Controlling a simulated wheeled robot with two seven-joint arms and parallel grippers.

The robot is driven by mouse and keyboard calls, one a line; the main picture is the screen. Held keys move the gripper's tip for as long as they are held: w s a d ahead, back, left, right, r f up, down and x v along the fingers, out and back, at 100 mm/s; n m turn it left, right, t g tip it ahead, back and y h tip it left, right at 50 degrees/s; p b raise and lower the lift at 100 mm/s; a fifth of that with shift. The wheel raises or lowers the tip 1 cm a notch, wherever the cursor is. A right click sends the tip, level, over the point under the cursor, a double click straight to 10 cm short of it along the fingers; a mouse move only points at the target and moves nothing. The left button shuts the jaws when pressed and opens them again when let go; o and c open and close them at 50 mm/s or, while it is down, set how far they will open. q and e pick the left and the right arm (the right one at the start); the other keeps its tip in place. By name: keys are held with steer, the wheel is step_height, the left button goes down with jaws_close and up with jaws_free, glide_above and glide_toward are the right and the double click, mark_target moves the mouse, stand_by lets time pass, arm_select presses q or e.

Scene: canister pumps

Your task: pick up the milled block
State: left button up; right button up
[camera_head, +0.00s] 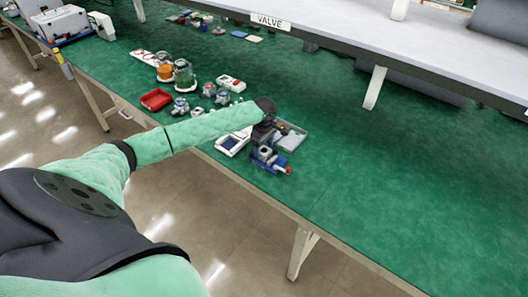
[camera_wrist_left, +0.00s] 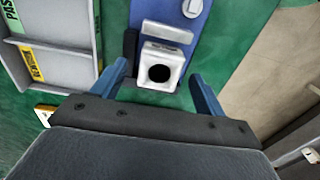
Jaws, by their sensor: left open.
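The milled block (camera_wrist_left: 163,65) is a pale grey block with a round dark bore, in the left wrist view. It sits on or against a blue fixture (camera_wrist_left: 202,38). In the head view the block (camera_head: 265,152) is small, just below my left gripper. My left gripper (camera_wrist_left: 160,88) is open, with one blue finger on each side of the block. Gaps show between the fingers and the block, and I cannot tell their height relative to it. In the head view my left gripper (camera_head: 262,138) partly hides the fixture. My right gripper is not in view.
A grey divided tray (camera_head: 291,138) with labels lies close beside the fixture. A white tray (camera_head: 233,143) and a red bin (camera_head: 156,99) stand left along the green bench (camera_head: 390,180). The bench's front edge is near. A shelf marked VALVE (camera_head: 270,21) overhangs the back.

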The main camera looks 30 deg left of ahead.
arm_select(q)
steer(key=shift+f, duration=0.45)
steer(key=shift+r, duration=0.1)
steer(key=c, duration=1.3)
